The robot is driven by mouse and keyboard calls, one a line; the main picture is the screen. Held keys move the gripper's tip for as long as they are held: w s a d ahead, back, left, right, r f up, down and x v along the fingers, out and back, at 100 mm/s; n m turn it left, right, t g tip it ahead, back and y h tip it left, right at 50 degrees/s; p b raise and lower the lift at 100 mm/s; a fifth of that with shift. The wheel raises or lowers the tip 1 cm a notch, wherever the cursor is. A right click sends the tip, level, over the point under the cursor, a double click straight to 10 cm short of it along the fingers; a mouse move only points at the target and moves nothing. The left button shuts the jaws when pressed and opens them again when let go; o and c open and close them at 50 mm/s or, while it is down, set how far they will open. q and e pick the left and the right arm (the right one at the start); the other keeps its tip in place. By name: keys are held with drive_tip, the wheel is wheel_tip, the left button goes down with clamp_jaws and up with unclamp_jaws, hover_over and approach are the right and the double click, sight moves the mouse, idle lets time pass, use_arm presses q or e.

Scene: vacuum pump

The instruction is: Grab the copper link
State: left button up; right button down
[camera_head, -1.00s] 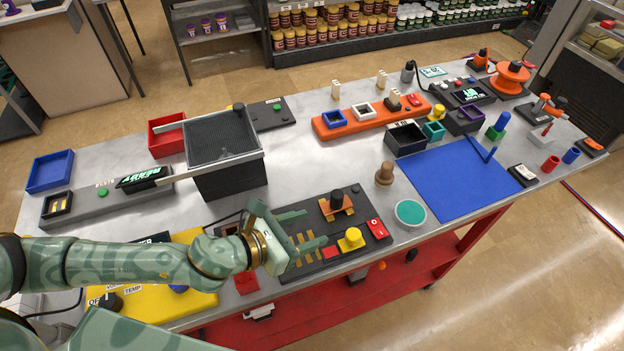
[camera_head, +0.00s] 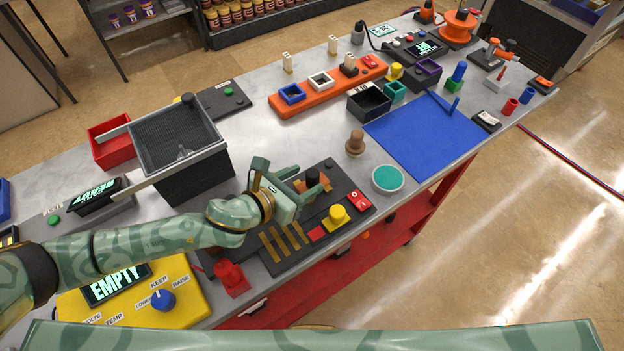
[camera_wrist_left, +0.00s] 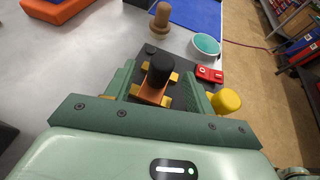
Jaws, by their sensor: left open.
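The copper link (camera_head: 315,184) is an orange-brown bar with an upright black knob. It sits on brass pads on the black panel (camera_head: 276,264). My left gripper (camera_head: 309,176) is open at the link. In the left wrist view, the link (camera_wrist_left: 152,93) and its black knob stand between the two spread fingers of the gripper (camera_wrist_left: 160,82). A gap shows on both sides, and the fingers do not appear to touch it. My right gripper is in neither view.
On the black panel stand a yellow knob (camera_head: 337,215) and a red switch (camera_head: 360,200). A brown peg (camera_head: 356,142) and a teal-topped round dish (camera_head: 387,179) stand just beyond. A dark mesh-topped bin (camera_head: 182,140) stands to the left. The blue mat (camera_head: 430,134) has free room.

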sight(318, 173)
use_arm(q)
drive_tip(key=b+x, duration=0.1)
drive_tip(key=x, duration=0.4)
drive_tip(key=shift+w+d+f, duration=0.15)
drive_tip(key=shift+w+d, duration=0.05)
drive_tip(key=shift+d, duration=0.05)
drive_tip(key=shift+s, duration=0.1)
drive_tip(key=c, duration=1.1)
